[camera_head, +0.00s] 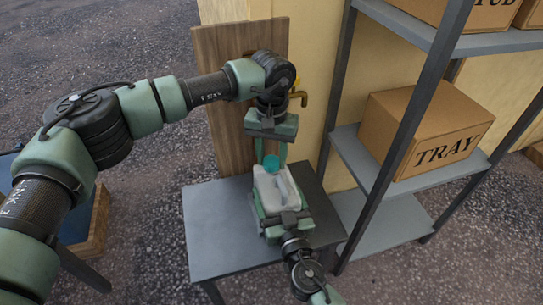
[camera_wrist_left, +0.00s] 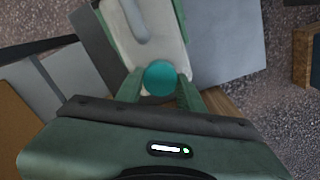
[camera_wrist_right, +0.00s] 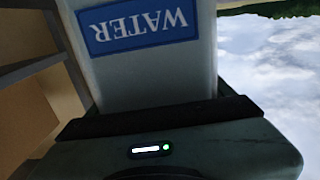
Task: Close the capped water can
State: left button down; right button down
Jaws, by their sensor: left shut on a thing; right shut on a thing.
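The white water can (camera_head: 275,190) stands on a small grey table. Its blue WATER label (camera_wrist_right: 138,24) shows upside down in the right wrist view. The teal cap (camera_head: 270,161) is at the can's top, at its far end. My left gripper (camera_head: 271,150) points down from above and is shut on the cap; the left wrist view shows the round cap (camera_wrist_left: 160,78) between its fingertips. Whether the cap is seated on the neck is hidden. My right gripper (camera_head: 282,222) is shut on the can's body from the near side.
The grey table (camera_head: 210,230) has free room left of the can. A metal shelf (camera_head: 385,222) with a TRAY box (camera_head: 425,125) stands close on the right. A wooden board (camera_head: 228,110) and a brass tap (camera_head: 299,96) are behind.

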pick_arm(q)
jog(key=m, duration=0.5)
jog(key=shift+m, duration=0.3)
jog(key=c, duration=0.9)
grip_release()
jog(key=shift+r, duration=0.1)
notch_tip(320, 180, up, 4)
jog(key=shift+r, duration=0.15)
jog(key=shift+c, duration=0.2)
